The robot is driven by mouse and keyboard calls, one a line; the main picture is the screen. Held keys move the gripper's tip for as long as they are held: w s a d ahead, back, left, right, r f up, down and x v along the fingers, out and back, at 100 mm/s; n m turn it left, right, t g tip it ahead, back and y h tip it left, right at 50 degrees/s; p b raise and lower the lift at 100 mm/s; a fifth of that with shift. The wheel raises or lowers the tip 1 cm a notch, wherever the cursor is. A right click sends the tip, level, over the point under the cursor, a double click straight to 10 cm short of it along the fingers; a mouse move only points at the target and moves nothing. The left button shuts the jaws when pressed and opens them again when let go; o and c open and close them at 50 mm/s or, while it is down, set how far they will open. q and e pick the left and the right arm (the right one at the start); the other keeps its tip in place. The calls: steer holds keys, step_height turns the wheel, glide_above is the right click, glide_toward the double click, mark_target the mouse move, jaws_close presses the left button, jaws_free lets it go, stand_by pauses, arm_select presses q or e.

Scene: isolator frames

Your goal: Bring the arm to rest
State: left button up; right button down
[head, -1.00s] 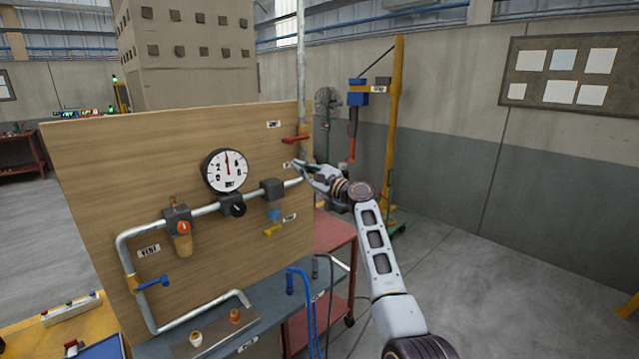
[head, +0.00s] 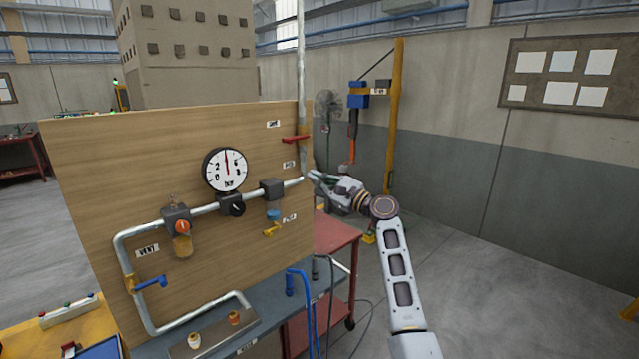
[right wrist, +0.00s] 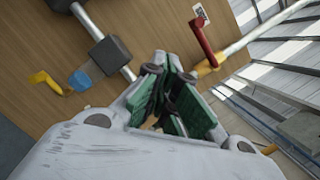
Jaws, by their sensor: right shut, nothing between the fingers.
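My right gripper (head: 316,180) is at the right edge of the wooden panel (head: 90,185) in the head view, its arm rising from the lower right. Its fingers are shut with nothing between them. In the right wrist view the gripper (right wrist: 172,85) points toward the panel (right wrist: 45,40). A red-handled valve (head: 295,139) sits just above and left of it, and the red handle also shows in the right wrist view (right wrist: 203,42). The fingertips look close to the pipe end, but whether they touch it cannot be told. My left gripper is out of view.
The panel carries a gauge (head: 225,169), a blue-handled valve (head: 152,283) and a yellow-handled valve (head: 272,229). A red cart (head: 335,238) stands behind the panel's right edge. A yellow post (head: 395,115) stands further back. The floor (head: 520,265) to the right is clear.

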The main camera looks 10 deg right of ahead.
steer(key=shift+s+d+f, duration=0.1)
steer(key=shift+s+d, duration=0.1)
steer(key=shift+s, duration=0.05)
steer(key=shift+f, duration=0.1)
